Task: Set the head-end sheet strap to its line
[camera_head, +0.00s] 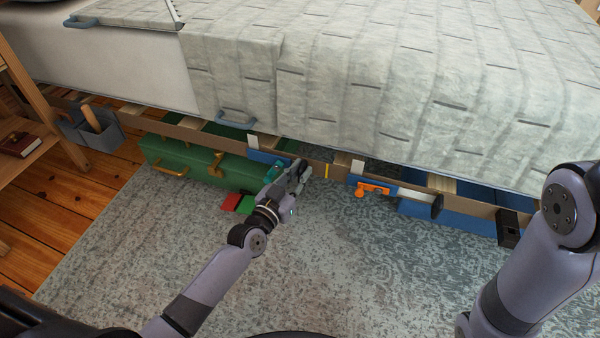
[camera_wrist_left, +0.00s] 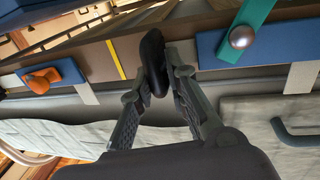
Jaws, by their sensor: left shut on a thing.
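My left gripper (camera_head: 299,172) is shut on a dark rounded pull (camera_wrist_left: 153,62) at the bed's wooden side rail (camera_wrist_left: 90,62). A yellow line (camera_head: 327,171) crosses the rail just beyond the pull and shows apart from it in the left wrist view (camera_wrist_left: 117,60). Beside the gripper is a blue plate (camera_wrist_left: 270,45) with a teal lever (camera_wrist_left: 252,18) and round metal knob. A pale strap (camera_head: 252,142) hangs from the sheet (camera_head: 235,95) to this plate. The fingers partly hide the pull. My right gripper is out of view.
A second blue plate with an orange lever (camera_head: 374,188) and its own dark pull (camera_head: 437,206) sits farther right. A green case (camera_head: 190,162) and red block (camera_head: 230,202) lie beneath the rail at left. Grey carpet (camera_head: 330,260) is clear in front.

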